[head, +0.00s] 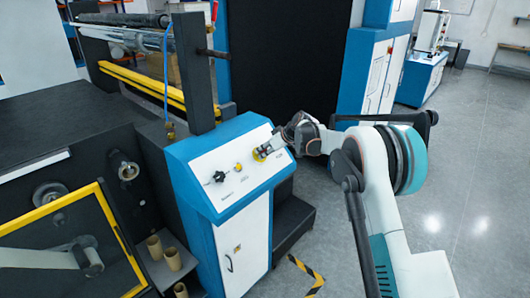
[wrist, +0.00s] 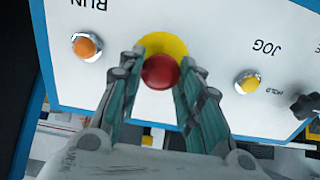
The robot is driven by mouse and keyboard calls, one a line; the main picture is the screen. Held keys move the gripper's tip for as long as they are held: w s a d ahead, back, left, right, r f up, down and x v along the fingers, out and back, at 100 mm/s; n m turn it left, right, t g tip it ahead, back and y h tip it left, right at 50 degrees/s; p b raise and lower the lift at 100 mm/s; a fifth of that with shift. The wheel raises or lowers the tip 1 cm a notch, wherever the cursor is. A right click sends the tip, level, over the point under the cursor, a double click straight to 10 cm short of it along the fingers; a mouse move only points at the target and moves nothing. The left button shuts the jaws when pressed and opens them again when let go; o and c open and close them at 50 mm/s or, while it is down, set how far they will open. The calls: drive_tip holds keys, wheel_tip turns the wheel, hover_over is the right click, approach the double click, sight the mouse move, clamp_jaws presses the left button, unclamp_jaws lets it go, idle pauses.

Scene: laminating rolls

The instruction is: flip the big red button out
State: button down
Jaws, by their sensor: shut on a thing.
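The big red button (wrist: 160,71) stands on a round yellow plate (wrist: 164,43) on the white control panel. My gripper (wrist: 161,76) has one finger on each side of the button and is shut on it. In the head view, my gripper (head: 272,148) reaches the upper right of the sloped panel (head: 207,162). The yellow plate (head: 258,156) partly shows there, while the gripper hides the red button.
An orange button (wrist: 87,46) marked RUN and another (wrist: 247,82) marked JOG flank the red one. A black knob (wrist: 306,106) sits beyond JOG. The blue and white cabinet (head: 240,245) adjoins a dark machine (head: 70,120). Floor to the right is clear.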

drive_tip(key=c, duration=1.2)
unclamp_jaws()
drive_tip(key=shift+d+r, duration=0.1)
drive_tip(key=shift+o, duration=0.5)
drive_tip(key=shift+s, duration=0.1)
drive_tip(key=v, duration=1.2)
